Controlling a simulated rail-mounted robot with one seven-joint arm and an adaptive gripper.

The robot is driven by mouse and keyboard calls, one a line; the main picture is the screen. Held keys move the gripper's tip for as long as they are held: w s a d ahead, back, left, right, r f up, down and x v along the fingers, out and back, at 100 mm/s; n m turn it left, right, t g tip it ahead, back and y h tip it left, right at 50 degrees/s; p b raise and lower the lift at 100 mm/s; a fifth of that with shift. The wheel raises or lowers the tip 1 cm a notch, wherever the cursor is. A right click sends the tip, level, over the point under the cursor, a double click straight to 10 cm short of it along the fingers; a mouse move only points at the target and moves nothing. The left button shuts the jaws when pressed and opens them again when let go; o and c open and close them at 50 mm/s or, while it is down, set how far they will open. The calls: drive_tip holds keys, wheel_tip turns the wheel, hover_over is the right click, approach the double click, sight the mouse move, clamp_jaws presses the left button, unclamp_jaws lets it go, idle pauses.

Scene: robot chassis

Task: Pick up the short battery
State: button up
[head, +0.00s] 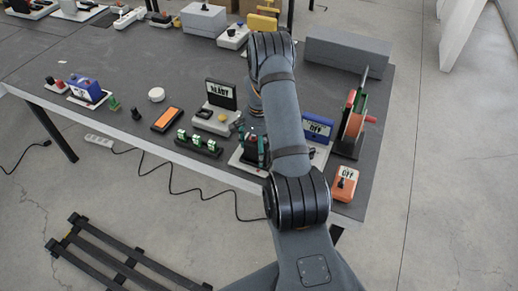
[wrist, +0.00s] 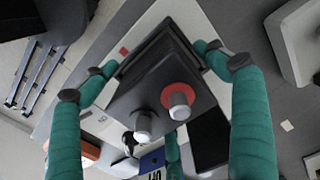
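The short battery (wrist: 150,90) is a dark block in the wrist view, with two silver terminals facing the camera, one with a red ring. My gripper (wrist: 158,62) has teal fingers on both sides of it. The two upper fingertips bend inward and appear to touch its sides; a third finger is at the lower edge. In the head view my gripper (head: 251,156) is low over a pale base near the table's front edge. The battery there is mostly hidden by the fingers and arm.
A blue display box (head: 317,127) and an upright green-and-orange piece (head: 353,117) stand close to the right. An orange OFF box (head: 345,184) is at the front right corner. Green-topped blocks (head: 198,143) and a READY display (head: 220,93) are to the left.

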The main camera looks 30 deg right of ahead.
drive_tip(key=shift+s, duration=0.15)
drive_tip(key=c, duration=2)
